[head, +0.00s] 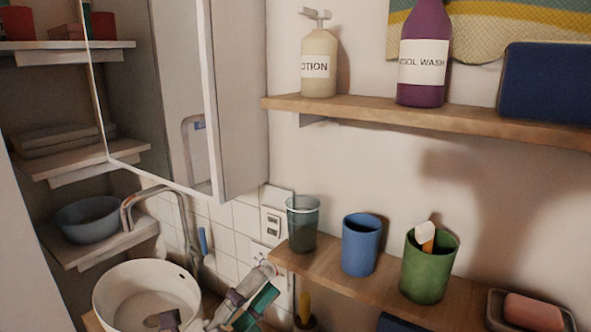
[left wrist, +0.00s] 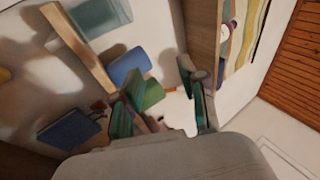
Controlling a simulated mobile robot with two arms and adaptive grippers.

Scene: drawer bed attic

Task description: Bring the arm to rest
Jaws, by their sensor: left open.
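My left gripper (head: 254,292) is low in the head view, in front of the lower shelf and right of the white basin. Its fingers with teal pads are apart. In the left wrist view the open fingers of the left gripper (left wrist: 165,108) stand on either side of a gap, with no object held between them. Beyond them are a blue cup (left wrist: 128,68) and a green cup (left wrist: 152,94), clear of the fingers as far as I can tell. The rest of the left arm is mostly out of the head view. My right gripper does not show.
The lower shelf (head: 330,272) holds a clear tumbler (head: 302,225), the blue cup (head: 361,245), the green cup (head: 428,265) and a soap dish (head: 498,322). A faucet (head: 182,207) rises behind the basin (head: 115,292). A mirrored cabinet (head: 240,100) juts out above. The upper shelf (head: 360,112) holds bottles.

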